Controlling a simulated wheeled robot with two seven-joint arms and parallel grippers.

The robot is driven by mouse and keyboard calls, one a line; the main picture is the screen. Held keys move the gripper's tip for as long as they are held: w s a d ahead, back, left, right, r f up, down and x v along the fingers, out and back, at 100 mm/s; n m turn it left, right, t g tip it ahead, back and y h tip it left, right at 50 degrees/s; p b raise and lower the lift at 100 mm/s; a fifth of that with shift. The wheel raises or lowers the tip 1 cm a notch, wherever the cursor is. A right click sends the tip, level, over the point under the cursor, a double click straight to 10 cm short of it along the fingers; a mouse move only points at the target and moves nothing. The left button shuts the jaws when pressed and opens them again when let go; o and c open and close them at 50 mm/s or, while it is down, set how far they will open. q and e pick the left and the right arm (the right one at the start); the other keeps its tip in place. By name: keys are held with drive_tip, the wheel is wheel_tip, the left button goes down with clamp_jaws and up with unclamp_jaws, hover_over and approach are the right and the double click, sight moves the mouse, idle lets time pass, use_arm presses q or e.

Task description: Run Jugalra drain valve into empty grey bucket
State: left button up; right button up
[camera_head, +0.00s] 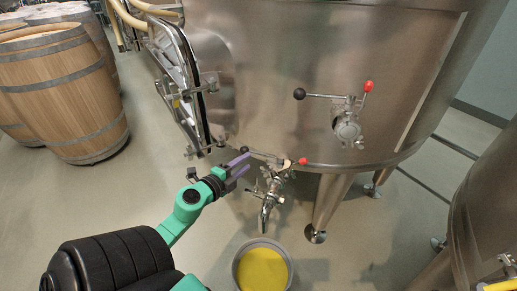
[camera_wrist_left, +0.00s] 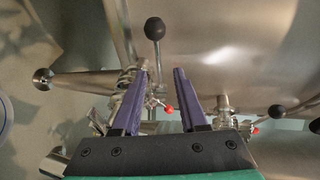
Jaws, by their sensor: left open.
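The steel vat (camera_head: 300,60) has a low drain valve (camera_head: 268,188) with its spout pointing down. Its lever carries a black knob (camera_head: 244,150) at the left and a red knob (camera_head: 303,161) at the right. My left gripper (camera_head: 249,163) is open beside the black-knob end. In the left wrist view the black knob (camera_wrist_left: 154,28) appears beyond my open purple fingertips (camera_wrist_left: 160,71), with nothing seen gripped. The grey bucket (camera_head: 237,274) stands on the floor below the spout; its inside shows yellow. I cannot tell whether that is liquid. My right gripper is not in view.
A second valve (camera_head: 347,128) with black and red knobs sits higher on the vat. An open hatch door (camera_head: 178,85) stands above my left arm. Vat legs (camera_head: 329,200) stand right of the bucket. Barrels (camera_head: 70,90) are at the left; another steel vessel (camera_head: 490,200) is at the right.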

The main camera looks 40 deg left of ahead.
sight(258, 153)
use_arm(q)
drive_tip(key=x, duration=0.8)
drive_tip(key=shift+w+a+f, duration=0.15)
drive_tip(key=shift+w+f, duration=0.05)
clamp_jaws()
idle(0.9)
